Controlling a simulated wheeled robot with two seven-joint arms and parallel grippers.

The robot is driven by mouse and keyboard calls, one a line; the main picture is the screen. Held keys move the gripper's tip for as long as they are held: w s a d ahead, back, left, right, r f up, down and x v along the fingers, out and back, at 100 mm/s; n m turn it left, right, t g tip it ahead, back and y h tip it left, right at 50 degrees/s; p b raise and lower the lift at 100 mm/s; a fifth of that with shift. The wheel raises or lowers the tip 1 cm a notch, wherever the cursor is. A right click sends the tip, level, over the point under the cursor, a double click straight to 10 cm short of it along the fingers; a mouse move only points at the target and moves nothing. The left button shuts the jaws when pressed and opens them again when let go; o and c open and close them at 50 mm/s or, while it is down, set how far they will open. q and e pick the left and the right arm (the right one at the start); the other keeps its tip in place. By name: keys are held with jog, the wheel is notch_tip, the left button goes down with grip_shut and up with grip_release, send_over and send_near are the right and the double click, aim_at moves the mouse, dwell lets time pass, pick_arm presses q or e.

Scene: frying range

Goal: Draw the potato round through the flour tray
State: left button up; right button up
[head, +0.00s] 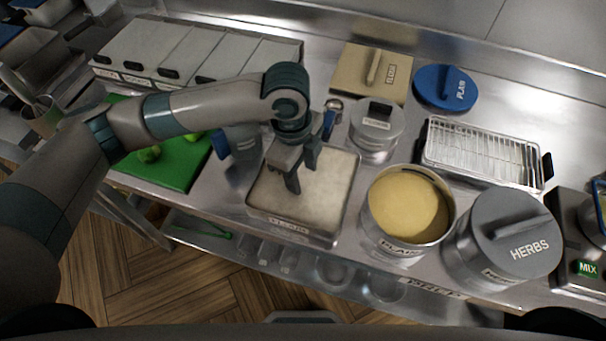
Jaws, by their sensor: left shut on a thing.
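The flour tray (290,229) is a shallow metal tray of pale flour (328,195), standing at the counter's front, left of the crumb-filled tub. My left gripper (293,188) points down over the tray, with its fingertips low at the flour left of its middle. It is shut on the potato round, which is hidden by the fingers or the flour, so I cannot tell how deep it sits. My right gripper is out of view.
An open tub of yellow crumbs (408,204) and a lidded HERBS tub (508,236) stand right of the tray. A lidded canister (377,128) is behind it. A wire rack (481,152) lies at the back right, a green board (178,166) to the left.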

pick_arm(q)
jog(key=shift+a, duration=0.1)
jog(key=shift+a, duration=0.15)
jog(key=shift+a+p, duration=0.4)
jog(key=shift+p, duration=0.05)
jog(key=shift+d, duration=0.2)
jog(key=shift+d+p, duration=0.4)
jog(key=shift+d, duration=0.75)
jog(key=shift+a, duration=0.15)
jog(key=shift+a+p, duration=0.5)
jog(key=shift+a, duration=0.65)
